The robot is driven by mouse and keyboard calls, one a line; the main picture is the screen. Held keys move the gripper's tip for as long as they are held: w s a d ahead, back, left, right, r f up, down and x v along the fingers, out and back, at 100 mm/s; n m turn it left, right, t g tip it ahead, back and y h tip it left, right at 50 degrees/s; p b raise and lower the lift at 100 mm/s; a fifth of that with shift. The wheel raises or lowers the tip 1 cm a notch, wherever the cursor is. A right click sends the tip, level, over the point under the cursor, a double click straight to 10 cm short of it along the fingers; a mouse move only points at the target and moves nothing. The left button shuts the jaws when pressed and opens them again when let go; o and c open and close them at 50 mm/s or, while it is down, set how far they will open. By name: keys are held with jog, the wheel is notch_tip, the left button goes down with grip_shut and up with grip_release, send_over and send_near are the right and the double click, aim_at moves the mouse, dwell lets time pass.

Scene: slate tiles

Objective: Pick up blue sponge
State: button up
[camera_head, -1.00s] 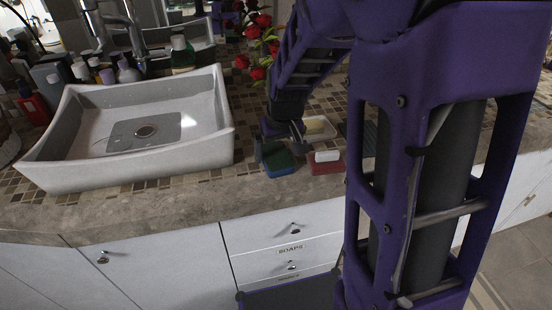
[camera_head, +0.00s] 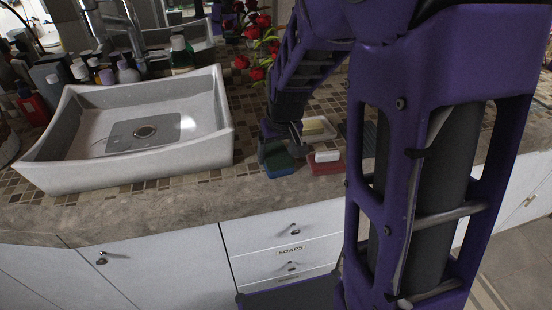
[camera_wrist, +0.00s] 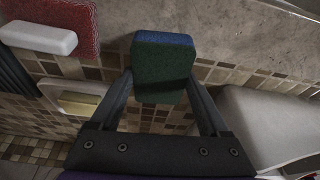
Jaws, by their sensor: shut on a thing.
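The blue sponge (camera_head: 281,172) has a dark green top face and blue sides. It is at the counter's front edge, right of the sink, with its far part hidden by my gripper (camera_head: 280,148). In the wrist view the sponge (camera_wrist: 165,60) is between the two fingers of my gripper (camera_wrist: 162,86), which are shut on it. I cannot tell whether its underside is touching the counter.
Right of the sponge lies a red sponge (camera_head: 324,169) with a white block (camera_head: 327,156) on it. Behind is a dish (camera_head: 327,133) with yellow soap (camera_head: 314,127). The white sink (camera_head: 205,150) stands left; red roses (camera_head: 258,74) are behind.

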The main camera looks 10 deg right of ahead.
aim_at(277, 156)
notch_tip(277, 156, up, 11)
jog(key=shift+f+p, duration=0.2)
jog(key=shift+p, duration=1.05)
